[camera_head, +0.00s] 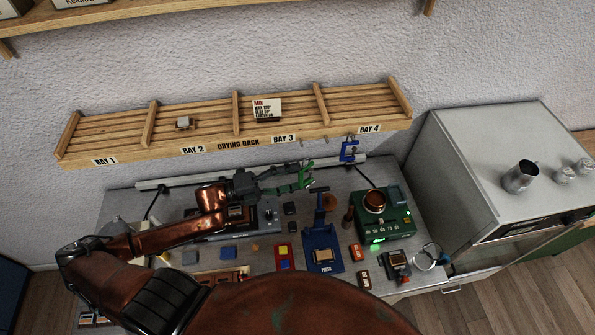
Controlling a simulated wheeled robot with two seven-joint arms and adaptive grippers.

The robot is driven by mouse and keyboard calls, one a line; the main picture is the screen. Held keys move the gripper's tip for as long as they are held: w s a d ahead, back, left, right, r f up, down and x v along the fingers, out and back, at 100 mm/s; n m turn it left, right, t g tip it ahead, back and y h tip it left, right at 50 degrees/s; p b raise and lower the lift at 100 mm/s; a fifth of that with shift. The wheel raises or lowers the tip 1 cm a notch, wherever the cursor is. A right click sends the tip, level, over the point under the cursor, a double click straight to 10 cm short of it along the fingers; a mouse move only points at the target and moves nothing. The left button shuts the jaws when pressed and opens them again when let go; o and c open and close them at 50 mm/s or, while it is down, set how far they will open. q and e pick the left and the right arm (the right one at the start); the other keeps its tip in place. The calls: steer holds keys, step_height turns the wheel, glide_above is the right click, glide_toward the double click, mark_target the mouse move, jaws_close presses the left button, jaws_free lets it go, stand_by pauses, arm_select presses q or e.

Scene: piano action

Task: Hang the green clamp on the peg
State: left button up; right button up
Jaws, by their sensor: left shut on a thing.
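My left gripper (291,183) reaches across the workbench from the left and is shut on the green clamp (306,177). The clamp is held above the back part of the bench, below the front edge of the drying rack. Small pegs (325,139) stick out under the rack's front edge between the BAY 3 and BAY 4 labels, above and to the right of the green clamp. A blue clamp (349,150) hangs below the BAY 4 label. The green clamp appears apart from the pegs. My right gripper is not in view.
The wooden drying rack (216,144) spans the wall and holds a MIX card (267,109) and a small grey block (184,123). The bench below is crowded: a blue press (322,250), a green heater unit (384,222) and small blocks. A grey cabinet (480,150) stands right.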

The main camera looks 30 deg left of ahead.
arm_select(q)
steer(key=w+a+f+b, duration=0.1)
steer(key=w+a+b, duration=0.4)
steer(key=w+b, duration=0.1)
steer(key=shift+w+f, duration=0.35)
steer(key=shift+w, duration=0.25)
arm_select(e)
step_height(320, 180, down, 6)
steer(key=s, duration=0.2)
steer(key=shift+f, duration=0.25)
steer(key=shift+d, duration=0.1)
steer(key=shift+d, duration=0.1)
arm_select(q)
steer(key=o, duration=1.3)
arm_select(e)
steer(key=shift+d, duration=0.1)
